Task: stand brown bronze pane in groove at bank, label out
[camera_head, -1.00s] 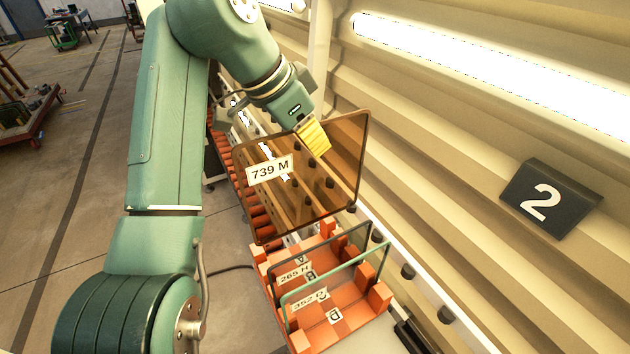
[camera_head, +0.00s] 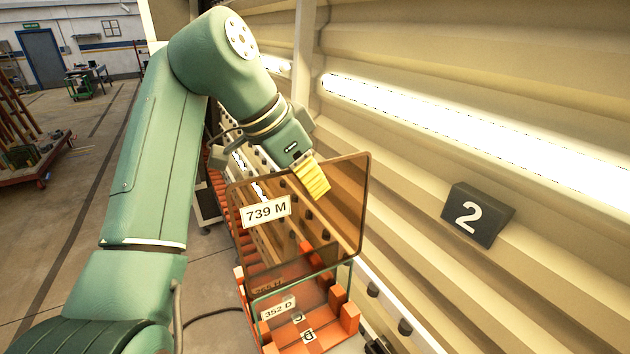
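The brown bronze pane (camera_head: 335,225) is see-through, with rounded corners and a dark edge. Its white label (camera_head: 266,212) reads 739 M and faces the camera. My gripper (camera_head: 314,182) has yellow fingers shut on the pane's top edge, and the pane hangs roughly upright below it. The orange grooved bank (camera_head: 349,320) is below and partly behind the pane. Letters C and D show on its near grooves. The pane hides or tints the bank's far part, so I cannot tell whether its lower edge touches anything.
A green-edged pane (camera_head: 278,309) labelled 352 D stands in the bank. A washer rail with black rollers (camera_head: 405,327) runs along the right, beside the ribbed wall with sign 2 (camera_head: 477,214). Open floor lies left.

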